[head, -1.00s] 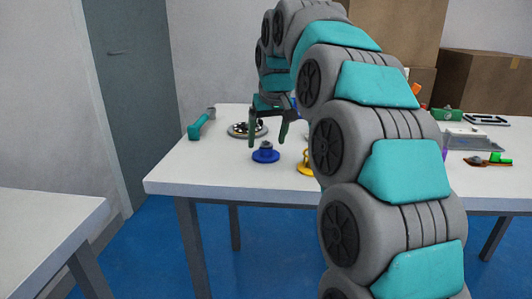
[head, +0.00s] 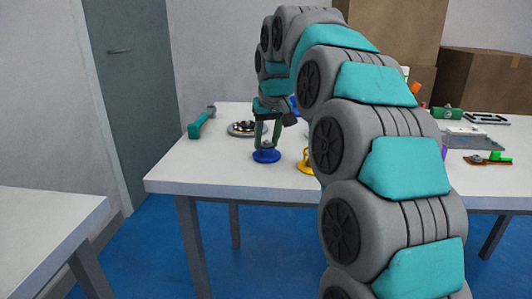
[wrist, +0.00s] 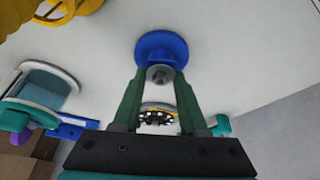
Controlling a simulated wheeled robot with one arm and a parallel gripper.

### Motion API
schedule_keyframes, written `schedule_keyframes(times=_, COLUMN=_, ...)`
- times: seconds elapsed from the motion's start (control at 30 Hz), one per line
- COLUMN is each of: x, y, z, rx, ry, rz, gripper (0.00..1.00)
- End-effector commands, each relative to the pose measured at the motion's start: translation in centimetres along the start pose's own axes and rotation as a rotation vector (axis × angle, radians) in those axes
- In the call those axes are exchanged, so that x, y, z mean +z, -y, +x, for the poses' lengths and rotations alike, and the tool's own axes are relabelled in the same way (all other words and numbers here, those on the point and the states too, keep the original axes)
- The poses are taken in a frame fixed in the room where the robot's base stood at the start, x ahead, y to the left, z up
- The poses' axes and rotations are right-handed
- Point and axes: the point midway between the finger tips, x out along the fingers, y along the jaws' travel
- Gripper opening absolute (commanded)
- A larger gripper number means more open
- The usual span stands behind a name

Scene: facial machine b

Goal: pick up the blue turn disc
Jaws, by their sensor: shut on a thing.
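The blue turn disc (head: 266,156) is a round blue base with a grey knob on top. It rests on the white table near the front edge in the head view. My gripper (head: 266,145) is right above it, fingers pointing down. In the wrist view, the disc (wrist: 162,50) lies at the fingertips, and the two green fingers (wrist: 161,76) are shut on its grey knob from both sides. The disc looks level and in contact with the table, though a small gap cannot be ruled out.
A yellow part (head: 306,162) stands just right of the disc. A round grey part with a dark patterned face (head: 242,129) lies behind it, and a teal handle-shaped piece (head: 201,123) lies at the left. More parts and a grey tray (head: 467,138) are at the right. The table (head: 205,170) front-left is clear.

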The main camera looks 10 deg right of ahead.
Motion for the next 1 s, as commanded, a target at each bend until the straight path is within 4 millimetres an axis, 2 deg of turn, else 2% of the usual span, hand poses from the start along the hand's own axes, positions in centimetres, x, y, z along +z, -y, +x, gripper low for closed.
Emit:
schedule_keyframes(times=0.03, x=0.0, y=0.0, z=0.0, rx=0.000, ry=0.001, rz=0.000, gripper=0.06)
schedule_keyframes(times=0.1, x=0.0, y=0.0, z=0.0, rx=0.000, ry=0.001, rz=0.000, gripper=0.00)
schedule_keyframes(times=0.47, x=-0.1, y=0.0, z=-0.2, rx=0.000, ry=0.000, rz=0.000, gripper=0.00)
schedule_keyframes(times=1.0, x=-1.2, y=-0.1, z=-2.6, rx=0.001, ry=-0.002, rz=0.001, gripper=0.00)
